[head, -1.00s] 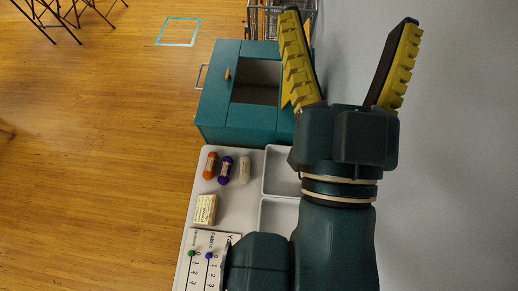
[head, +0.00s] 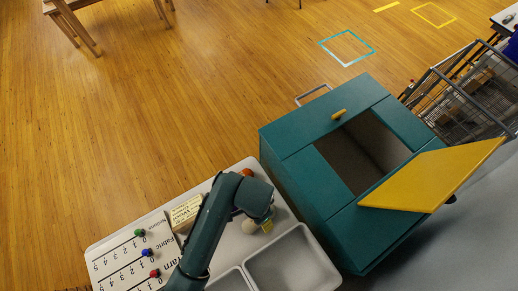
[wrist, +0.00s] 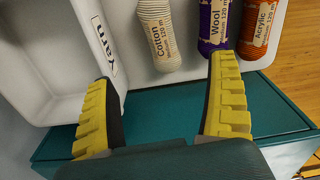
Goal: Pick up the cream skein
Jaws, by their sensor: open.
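The cream skein (wrist: 160,30), with a white label reading Cotton, lies in the white tray in the wrist view. It is just past my fingertips, lined up with the gap between them, and not held. My gripper (wrist: 165,67) is open and empty, one yellow-padded finger on each side. In the head view my gripper (head: 267,224) is over the tray, and my arm hides most of the skeins; a pale rounded piece (head: 249,227) beside it appears to be the cream skein.
The purple Wool skein (wrist: 213,25) and orange Acrylic skein (wrist: 258,28) lie to the right of the cream one. A tally board (head: 135,262) with pegs and a small labelled block (head: 186,212) sit on the tray (head: 236,250). A teal bin (head: 300,152) with a yellow lid (head: 435,178) stands alongside.

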